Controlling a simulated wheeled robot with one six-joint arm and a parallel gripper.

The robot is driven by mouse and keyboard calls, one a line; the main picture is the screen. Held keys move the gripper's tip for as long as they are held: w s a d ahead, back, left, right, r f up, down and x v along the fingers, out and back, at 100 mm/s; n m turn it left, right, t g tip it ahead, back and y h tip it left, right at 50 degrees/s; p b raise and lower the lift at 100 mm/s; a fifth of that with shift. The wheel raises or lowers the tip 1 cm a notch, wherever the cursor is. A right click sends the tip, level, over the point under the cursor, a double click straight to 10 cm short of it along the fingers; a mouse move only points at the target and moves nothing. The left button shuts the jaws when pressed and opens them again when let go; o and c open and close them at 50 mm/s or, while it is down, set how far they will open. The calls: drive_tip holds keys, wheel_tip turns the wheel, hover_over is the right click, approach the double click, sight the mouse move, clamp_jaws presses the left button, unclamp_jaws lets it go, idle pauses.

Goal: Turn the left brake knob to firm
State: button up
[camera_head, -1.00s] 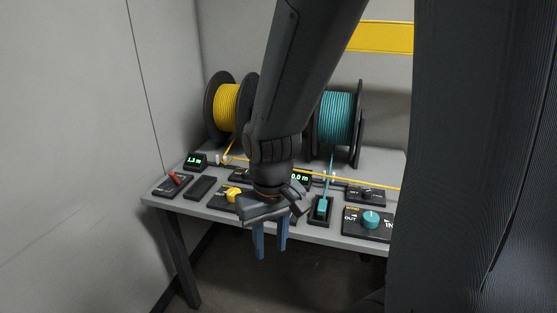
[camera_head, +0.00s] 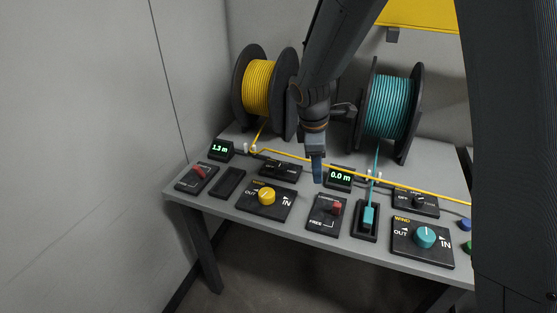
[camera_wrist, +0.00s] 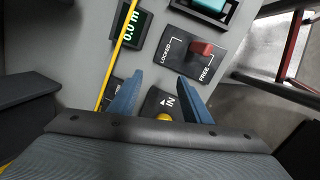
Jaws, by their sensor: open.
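The left brake knob (camera_head: 281,168) is a small dark knob on a black panel behind the yellow winding knob (camera_head: 267,196). Its setting is too small to read. My gripper (camera_head: 318,181) hangs over the bench to the right of that panel, near the 0.0 m display. It is open and empty, with its two blue fingers apart in the wrist view (camera_wrist: 160,88). There, the yellow knob's panel shows partly between the fingers, and I cannot make out the brake knob.
The yellow spool (camera_head: 258,88) and teal spool (camera_head: 389,106) stand at the back. A red lever (camera_head: 336,208) and a teal knob (camera_head: 425,236) rise from the front panels.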

sight(279, 166)
drive_tip(key=w+a+f+n+t+h+p, duration=0.1)
drive_tip(key=w+a+f+n+t+p, duration=0.15)
drive_tip(key=w+a+n, duration=0.95)
drive_tip(key=shift+s+a+f+p+x, duration=0.1)
drive_tip(key=shift+s+p+x, duration=0.15)
drive_tip(key=shift+x, duration=0.95)
drive_tip(key=shift+s+a+f+p+x, duration=0.15)
drive_tip(key=shift+s+p+x, duration=0.1)
drive_tip(key=shift+x, duration=1)
drive_tip(key=shift+s+a+f+p+x, duration=0.1)
drive_tip(key=shift+s+p+x, duration=0.1)
drive_tip(key=shift+x, duration=1)
drive_tip(key=shift+c, duration=0.2)
drive_tip(key=c, duration=1)
